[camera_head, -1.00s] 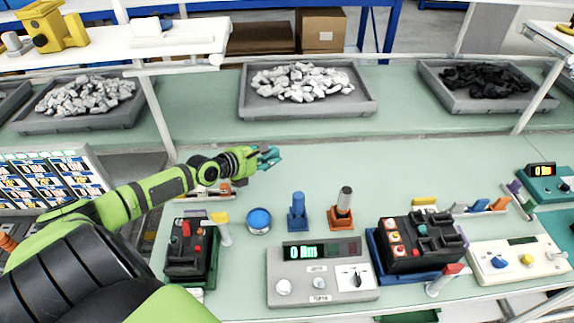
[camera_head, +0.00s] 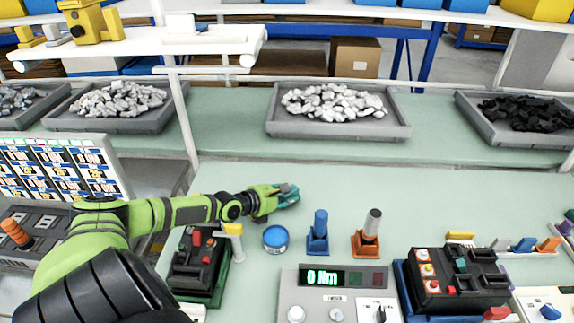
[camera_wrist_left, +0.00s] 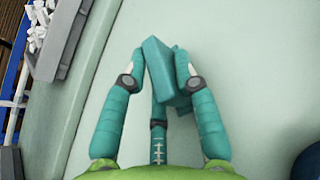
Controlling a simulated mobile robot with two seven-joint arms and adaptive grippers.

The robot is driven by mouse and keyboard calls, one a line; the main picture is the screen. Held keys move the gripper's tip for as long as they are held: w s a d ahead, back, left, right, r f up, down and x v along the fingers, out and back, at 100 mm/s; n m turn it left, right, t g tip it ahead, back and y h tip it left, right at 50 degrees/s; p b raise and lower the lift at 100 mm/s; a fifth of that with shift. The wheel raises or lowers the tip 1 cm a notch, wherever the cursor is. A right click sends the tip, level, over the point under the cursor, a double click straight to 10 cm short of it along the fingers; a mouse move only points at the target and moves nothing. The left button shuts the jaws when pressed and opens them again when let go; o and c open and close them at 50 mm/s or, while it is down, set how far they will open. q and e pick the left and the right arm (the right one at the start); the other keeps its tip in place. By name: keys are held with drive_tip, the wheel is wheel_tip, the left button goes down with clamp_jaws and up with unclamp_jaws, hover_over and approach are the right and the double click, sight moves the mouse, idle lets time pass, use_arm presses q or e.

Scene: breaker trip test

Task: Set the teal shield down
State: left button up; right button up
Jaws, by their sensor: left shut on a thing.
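My left gripper (camera_head: 283,196) reaches in from the left over the bare green bench, behind the round blue pot (camera_head: 276,237). In the left wrist view its teal fingers (camera_wrist_left: 160,75) are shut on the teal shield (camera_wrist_left: 160,68), a small angular block between the fingertips. The shield is close in colour to the fingers, so it is hard to pick out in the head view. Whether it touches the bench I cannot tell. My right gripper is not in view.
Blue (camera_head: 318,233) and orange (camera_head: 367,240) holders stand right of the pot. A grey meter (camera_head: 337,293) reading 0 Nm is in front. Grey trays of stones (camera_head: 337,130) line the back. The bench (camera_head: 440,195) right of my gripper is clear.

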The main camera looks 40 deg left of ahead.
use_arm(q)
drive_tip(key=shift+r, duration=0.1)
drive_tip(key=shift+f, duration=0.25)
drive_tip(key=o, duration=1.1)
drive_tip(key=shift+r, duration=0.25)
drive_tip(key=shift+s+r, duration=0.1)
drive_tip(key=shift+s, duration=0.1)
drive_tip(key=p+v, duration=0.2)
drive_tip(key=v, duration=0.3)
drive_tip(key=shift+s+r+p, duration=0.1)
drive_tip(key=shift+s+p, duration=0.1)
drive_tip(key=shift+p, duration=0.15)
drive_tip(key=shift+v, duration=0.8)
